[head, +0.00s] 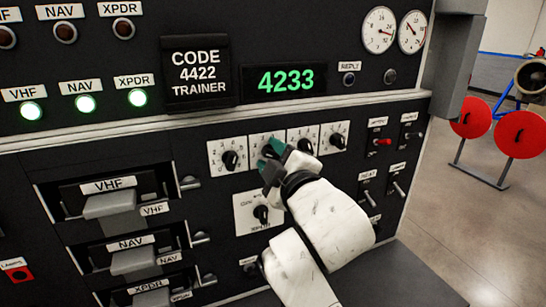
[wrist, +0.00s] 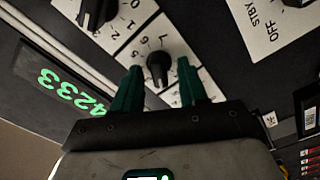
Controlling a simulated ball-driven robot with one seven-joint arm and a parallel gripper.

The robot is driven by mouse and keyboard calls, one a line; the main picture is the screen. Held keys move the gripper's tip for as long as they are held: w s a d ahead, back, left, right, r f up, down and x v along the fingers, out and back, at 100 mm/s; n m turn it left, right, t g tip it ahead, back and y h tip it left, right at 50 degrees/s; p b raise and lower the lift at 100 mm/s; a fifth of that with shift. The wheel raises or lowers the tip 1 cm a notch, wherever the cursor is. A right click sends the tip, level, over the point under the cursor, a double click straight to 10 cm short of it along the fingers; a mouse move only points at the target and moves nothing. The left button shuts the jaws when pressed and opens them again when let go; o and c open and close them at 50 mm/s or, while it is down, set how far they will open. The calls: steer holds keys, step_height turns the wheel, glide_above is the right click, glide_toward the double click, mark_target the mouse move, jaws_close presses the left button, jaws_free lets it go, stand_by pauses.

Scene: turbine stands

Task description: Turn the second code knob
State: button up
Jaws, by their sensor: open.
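A row of white dial tiles with black code knobs runs under the green display (head: 286,80), which reads 4233. The first knob (head: 230,160) stands clear at the left. The second knob is mostly hidden behind my gripper (head: 269,152) in the head view. In the wrist view, the second knob (wrist: 158,66) sits between the two green fingertips of my gripper (wrist: 158,70). The fingers are open, one on each side, with a visible gap to the knob. The third knob (head: 305,146) and fourth knob (head: 337,142) are to the right.
A larger knob (head: 261,214) is below the code row, and toggle switches (head: 379,142) are to the right. A ledge (head: 300,104) juts out above the row. VHF, NAV and XPDR latches (head: 110,203) stick out at the left.

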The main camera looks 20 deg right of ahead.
jaws_close()
stand_by(0.5)
steer(key=m+p, duration=0.1)
steer(key=m, duration=0.2)
steer(key=shift+r+m, duration=0.1)
steer(key=shift+m, duration=0.3)
steer(key=m+p, duration=0.1)
steer(key=m, duration=0.2)
steer(key=shift+m, duration=0.3)
steer(key=m+p, duration=0.1)
steer(key=m, duration=0.3)
steer(key=shift+d+m, duration=0.15)
steer(key=shift+m, duration=0.15)
steer(key=shift+d+m, duration=0.1)
steer(key=shift+m, duration=1.7)
